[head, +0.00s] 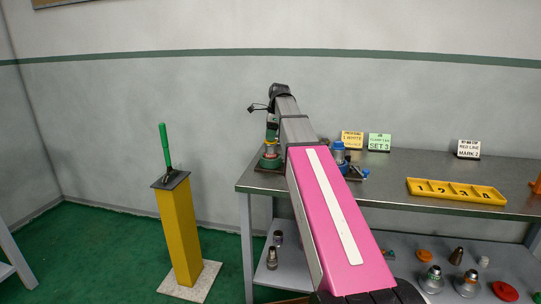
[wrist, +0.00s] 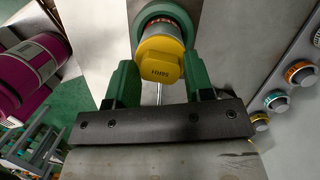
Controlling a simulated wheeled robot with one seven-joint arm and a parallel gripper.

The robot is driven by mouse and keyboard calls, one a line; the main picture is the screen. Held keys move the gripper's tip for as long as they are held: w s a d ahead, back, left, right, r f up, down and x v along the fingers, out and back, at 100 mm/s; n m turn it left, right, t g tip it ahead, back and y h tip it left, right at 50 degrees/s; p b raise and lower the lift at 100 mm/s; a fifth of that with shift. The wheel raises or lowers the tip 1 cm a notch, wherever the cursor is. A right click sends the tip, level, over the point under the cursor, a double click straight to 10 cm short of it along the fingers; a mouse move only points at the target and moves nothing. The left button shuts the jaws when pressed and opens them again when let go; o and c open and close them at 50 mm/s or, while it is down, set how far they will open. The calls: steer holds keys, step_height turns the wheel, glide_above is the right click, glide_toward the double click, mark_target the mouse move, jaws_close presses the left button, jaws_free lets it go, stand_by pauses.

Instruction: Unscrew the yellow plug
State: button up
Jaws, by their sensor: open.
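My gripper (wrist: 157,72) is open, with one green finger on each side of the plug in the picture and a gap at both sides. I cannot tell how far the fingertips are from the plug in depth. In the head view, the green vise (head: 270,162) stands at the left end of the metal table, with my gripper (head: 271,127) above it. My arm hides part of the table.
A blue-topped vise (head: 339,152) stands right of my arm on the table (head: 385,185). Small signs (head: 379,142) and a yellow tray (head: 456,191) are further right. A yellow post (head: 178,235) with a green lever stands left. Loose fittings lie on the lower shelf (head: 400,262).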

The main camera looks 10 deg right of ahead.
steer(key=m, duration=0.3)
steer(key=m+t, duration=0.1)
steer(key=m, duration=0.2)
steer(key=shift+m+h, duration=0.3)
steer(key=shift+m, duration=0.1)
steer(key=m+h, duration=0.1)
steer(key=m, duration=0.5)
steer(key=shift+t, duration=0.4)
steer(key=c, duration=0.7)
steer(key=n+y, duration=0.1)
steer(key=n, duration=0.5)
steer(key=shift+n+g, duration=0.3)
steer(key=shift+g, duration=0.1)
steer(key=n, duration=0.5)
steer(key=shift+n+g+y, duration=0.3)
steer(key=shift+g+y, duration=0.1)
steer(key=shift+n+g, duration=0.3)
steer(key=shift+n, duration=0.8)
